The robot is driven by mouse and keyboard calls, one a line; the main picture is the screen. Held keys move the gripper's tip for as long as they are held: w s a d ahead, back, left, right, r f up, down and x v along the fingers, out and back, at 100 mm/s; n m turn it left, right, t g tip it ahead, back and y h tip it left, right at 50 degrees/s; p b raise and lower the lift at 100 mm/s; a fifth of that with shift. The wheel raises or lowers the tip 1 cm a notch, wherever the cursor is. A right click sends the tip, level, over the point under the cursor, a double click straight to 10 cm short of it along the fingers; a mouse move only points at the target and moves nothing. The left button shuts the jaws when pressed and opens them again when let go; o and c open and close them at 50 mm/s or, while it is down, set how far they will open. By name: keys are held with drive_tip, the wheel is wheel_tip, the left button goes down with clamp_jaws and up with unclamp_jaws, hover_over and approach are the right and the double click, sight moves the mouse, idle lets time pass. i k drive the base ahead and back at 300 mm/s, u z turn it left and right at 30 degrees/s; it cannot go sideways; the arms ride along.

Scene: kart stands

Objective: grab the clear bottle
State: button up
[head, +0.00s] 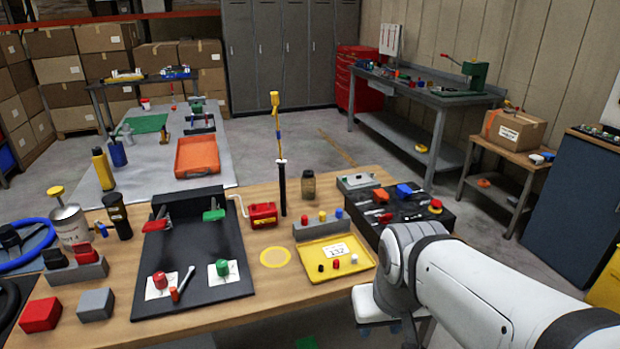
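A small see-through, brownish bottle (308,187) with a darker top stands upright on the wooden workbench (205,330), near its back edge. It is the only thing there that looks like a clear bottle. It stands right of a tall black tube and behind a grey block with coloured knobs. My white arm comes in from the lower right and bends down beyond the bench's right front side. My gripper's fingers are not visible, so the gripper is apart from the bottle as far as the picture shows.
A grey block (322,227), a yellow tray (335,260) and a black case (405,215) lie in front and right. A yellow ring marking (275,257) is bare.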

sight(308, 178)
drive_tip(key=u, duration=0.15)
drive_tip(key=i, duration=0.9)
drive_tip(key=z, duration=0.05)
